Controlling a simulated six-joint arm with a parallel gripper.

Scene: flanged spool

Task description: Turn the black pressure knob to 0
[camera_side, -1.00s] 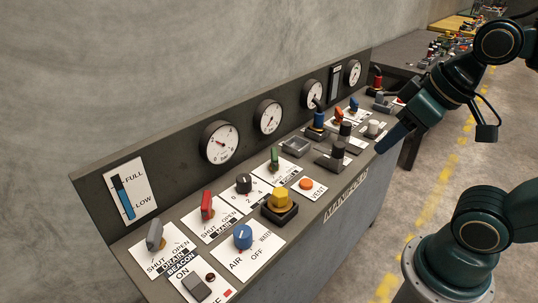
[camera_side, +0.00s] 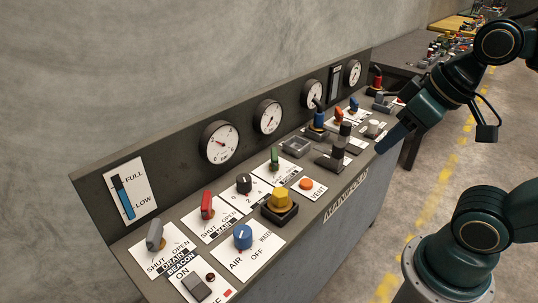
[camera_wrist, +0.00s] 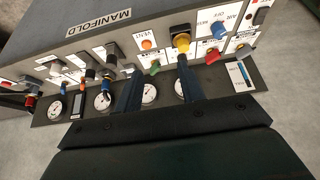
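The black knob (camera_side: 243,183) sits on a white plate in the side view, between the red handle and the green handle. The digits 0 and 2 show on its plate; where its pointer aims is too small to tell. In the wrist view I cannot make it out; a finger covers that area. My gripper (camera_side: 389,142) is off to the right in the side view, above the panel's far front edge and well apart from the knob. In the wrist view its two blue fingers (camera_wrist: 160,65) stand apart with nothing held between them.
A yellow knob (camera_side: 281,198) on a dark base stands in front of the black knob. A red handle (camera_side: 207,204), a green handle (camera_side: 274,158), a blue knob (camera_side: 242,236) and an orange button (camera_side: 306,183) surround it. Gauges (camera_side: 219,142) line the back panel.

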